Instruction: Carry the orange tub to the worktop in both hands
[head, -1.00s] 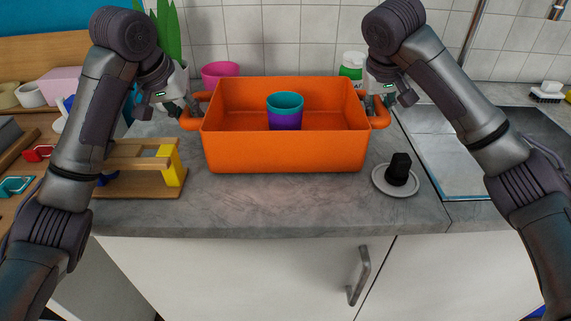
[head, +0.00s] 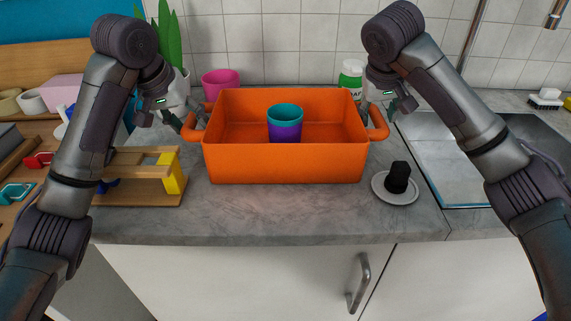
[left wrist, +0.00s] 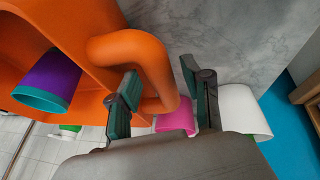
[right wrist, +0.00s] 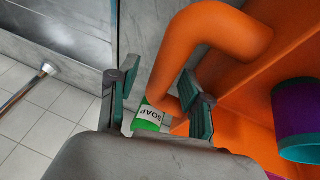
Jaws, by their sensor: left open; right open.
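The orange tub (head: 285,163) sits upright on the grey worktop (head: 280,215). A cup, teal inside and purple outside (head: 285,132), stands in it. My left gripper (head: 192,118) is open at the tub's left handle (head: 192,135); in the left wrist view its fingers (left wrist: 165,102) are spread, with the handle loop (left wrist: 150,60) close by and not clamped. My right gripper (head: 382,108) is open at the right handle (head: 380,130); its spread fingers in the right wrist view (right wrist: 158,100) are beside that handle (right wrist: 205,40).
A pink cup (head: 220,82) and a green-and-white soap bottle (head: 350,78) stand behind the tub. A saucer (head: 395,196) with a black object is at its right. A wooden stand (head: 140,192) is at its left. The worktop in front is clear.

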